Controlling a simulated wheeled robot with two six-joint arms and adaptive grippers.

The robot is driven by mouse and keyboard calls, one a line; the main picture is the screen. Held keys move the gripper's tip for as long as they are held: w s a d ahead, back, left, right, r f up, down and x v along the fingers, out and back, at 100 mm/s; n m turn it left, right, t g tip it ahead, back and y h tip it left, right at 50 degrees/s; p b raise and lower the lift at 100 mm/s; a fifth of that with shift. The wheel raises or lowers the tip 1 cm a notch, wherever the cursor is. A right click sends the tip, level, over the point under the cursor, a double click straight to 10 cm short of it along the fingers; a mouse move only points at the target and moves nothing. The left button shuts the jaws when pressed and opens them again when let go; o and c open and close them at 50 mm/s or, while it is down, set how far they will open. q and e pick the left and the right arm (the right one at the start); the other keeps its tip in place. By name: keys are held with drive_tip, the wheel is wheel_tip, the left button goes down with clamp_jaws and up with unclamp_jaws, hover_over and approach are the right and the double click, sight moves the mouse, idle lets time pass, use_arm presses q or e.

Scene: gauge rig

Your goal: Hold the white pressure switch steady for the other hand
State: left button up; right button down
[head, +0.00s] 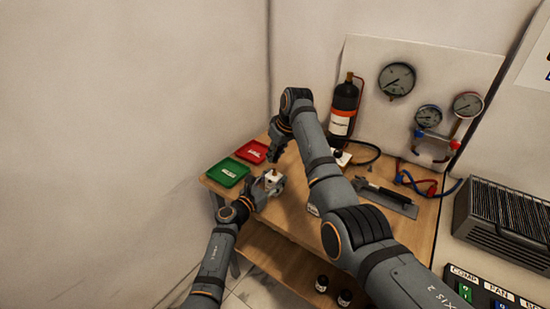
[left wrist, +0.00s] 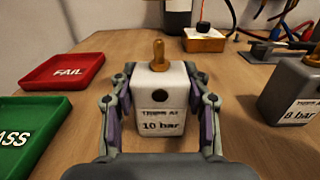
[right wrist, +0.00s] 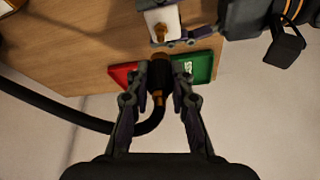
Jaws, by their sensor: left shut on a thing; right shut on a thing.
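The white pressure switch (left wrist: 160,105), marked "TRIPS AT 10 bar", stands upright with a brass port on top. My left gripper (head: 267,183) is shut on its two sides; whether its base touches the table is unclear. The switch also shows in the head view (head: 271,176) and at the top of the right wrist view (right wrist: 160,19). My right gripper (head: 277,154) is shut on the black hose end (right wrist: 159,76), which has a brass fitting. In the right wrist view the hose end is apart from the switch's port.
The red FAIL tray (left wrist: 66,72) and green PASS tray (left wrist: 18,128) lie left of the switch. A grey 8 bar switch (left wrist: 291,92) stands to the right. A black bottle (head: 345,103) and a gauge panel (head: 428,72) are behind. The black hose (right wrist: 60,114) curves away left.

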drive_tip(key=shift+r, duration=0.25)
use_arm(q)
drive_tip(key=o, duration=1.5)
drive_tip(key=shift+c, duration=0.2)
drive_tip(key=v, duration=1.2)
use_arm(e)
wheel_tip(320, 180, up, 7)
drive_tip(key=p, duration=0.6)
drive_tip(key=shift+f+p, duration=0.15)
drive_tip(key=shift+p, duration=0.25)
use_arm(q)
wheel_tip(320, 180, up, 7)
